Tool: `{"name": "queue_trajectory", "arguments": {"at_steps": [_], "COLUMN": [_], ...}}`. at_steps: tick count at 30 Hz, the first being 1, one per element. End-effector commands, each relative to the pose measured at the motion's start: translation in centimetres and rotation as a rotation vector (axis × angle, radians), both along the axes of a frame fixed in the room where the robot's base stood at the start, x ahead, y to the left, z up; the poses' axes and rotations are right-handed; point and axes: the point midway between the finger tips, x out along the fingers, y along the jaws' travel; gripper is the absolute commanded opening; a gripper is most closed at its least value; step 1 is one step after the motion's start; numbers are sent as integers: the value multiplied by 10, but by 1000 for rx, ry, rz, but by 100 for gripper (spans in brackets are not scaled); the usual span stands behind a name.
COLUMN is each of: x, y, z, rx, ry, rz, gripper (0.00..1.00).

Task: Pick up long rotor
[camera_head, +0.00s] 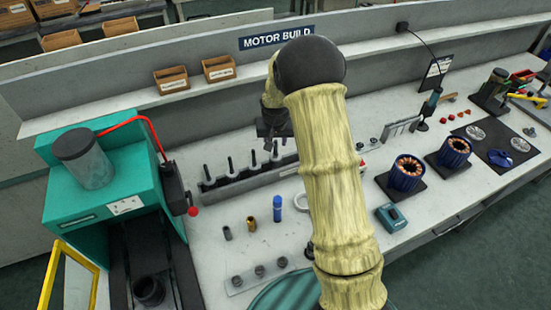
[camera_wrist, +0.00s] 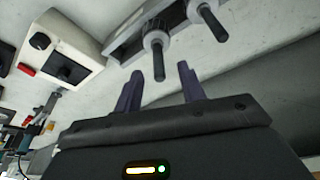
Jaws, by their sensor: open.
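Several rotors with dark upright shafts stand in a row in a long grey rack (camera_head: 250,179) on the bench, left of my arm. One rotor (camera_head: 231,165) is near the middle of the row; which one is the long rotor I cannot tell. My gripper (camera_head: 274,146) is above the right end of the rack. In the wrist view my gripper (camera_wrist: 160,88) is open and empty. A rotor (camera_wrist: 155,40) has its shaft tip pointing toward the gap between the fingers, apart from both. Another rotor (camera_wrist: 207,17) is beside it to the right.
A teal press (camera_head: 110,180) with a red-knobbed lever stands at left. Small cylinders, including a blue one (camera_head: 277,205), stand in front of the rack. Two copper-wound stators (camera_head: 407,172) (camera_head: 453,152) are at right. Bins (camera_head: 219,70) sit on the back shelf.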

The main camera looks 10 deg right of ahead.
Motion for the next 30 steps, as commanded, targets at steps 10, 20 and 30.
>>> {"name": "queue_trajectory", "arguments": {"at_steps": [10, 20, 30], "x": [2, 9, 17], "y": [-1, -3, -4], "z": [-4, -28, -53], "rx": [0, 0, 0], "ry": [-1, 3, -2], "rz": [-2, 0, 0], "gripper": [40, 40, 40]}}
